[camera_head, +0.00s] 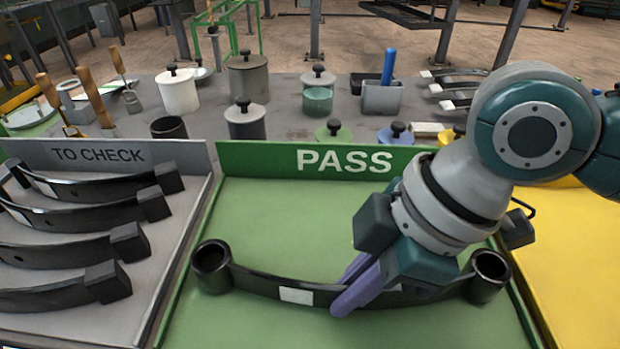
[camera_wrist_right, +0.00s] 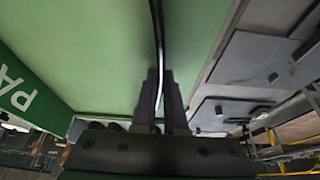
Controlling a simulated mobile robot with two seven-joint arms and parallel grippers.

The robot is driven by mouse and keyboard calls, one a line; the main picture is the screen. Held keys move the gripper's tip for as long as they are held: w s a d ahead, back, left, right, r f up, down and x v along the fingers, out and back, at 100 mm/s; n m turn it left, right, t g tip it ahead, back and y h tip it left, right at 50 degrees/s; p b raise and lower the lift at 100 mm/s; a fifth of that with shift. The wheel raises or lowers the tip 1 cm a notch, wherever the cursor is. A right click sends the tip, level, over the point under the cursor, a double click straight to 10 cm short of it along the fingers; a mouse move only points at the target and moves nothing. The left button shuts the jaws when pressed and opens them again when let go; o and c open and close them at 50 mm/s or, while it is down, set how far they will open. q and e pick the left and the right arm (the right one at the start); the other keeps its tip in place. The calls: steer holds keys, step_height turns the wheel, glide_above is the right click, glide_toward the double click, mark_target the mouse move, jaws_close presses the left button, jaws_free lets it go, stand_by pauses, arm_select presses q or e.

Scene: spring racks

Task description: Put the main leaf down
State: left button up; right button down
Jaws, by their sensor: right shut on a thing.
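The main leaf (camera_head: 255,283) is a long black curved spring with a round eye at each end and a small white label. It lies lengthwise across the green PASS tray (camera_head: 290,205), low over its floor; I cannot tell whether it touches. My right gripper (camera_head: 350,290) comes in from the right, its purple fingers shut on the leaf right of the label. In the right wrist view the gripper (camera_wrist_right: 160,110) shows the leaf's thin edge (camera_wrist_right: 158,40) between its fingers. The palm hides part of the leaf. My left gripper is not in view.
A grey TO CHECK tray (camera_head: 165,262) at left holds several black leaves with square ends. A yellow surface (camera_head: 575,255) lies at right. Behind stand lidded pots (camera_head: 248,78), a grey holder (camera_head: 382,97) and wooden-handled tools (camera_head: 95,95). The PASS tray's back wall stands upright.

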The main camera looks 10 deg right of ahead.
steer(key=c, duration=1.4)
jaws_free()
steer(key=shift+f, duration=0.15)
steer(key=o, duration=0.4)
steer(key=shift+r, duration=0.35)
steer(key=p+v, duration=0.2)
steer(key=v, duration=0.9)
steer(key=s+a+f+m+t, duration=0.2)
steer(key=s+a+f+m, duration=0.1)
steer(key=a+m, duration=0.1)
steer(key=s+d+f+m+h, duration=0.1)
steer(key=s+d+m, duration=0.1)
steer(key=d+m, duration=0.1)
steer(key=s+d+f+m+h, duration=0.1)
steer(key=s+d+m, duration=0.1)
steer(key=s+d, duration=0.1)
steer(key=s+d+f+m+h, duration=0.1)
steer(key=s+d+m+h, duration=0.1)
steer(key=d+m, duration=0.1)
steer(key=shift+s+d+f+m, duration=0.2)
steer(key=shift+s+m, duration=0.1)
steer(key=shift+s, duration=0.1)
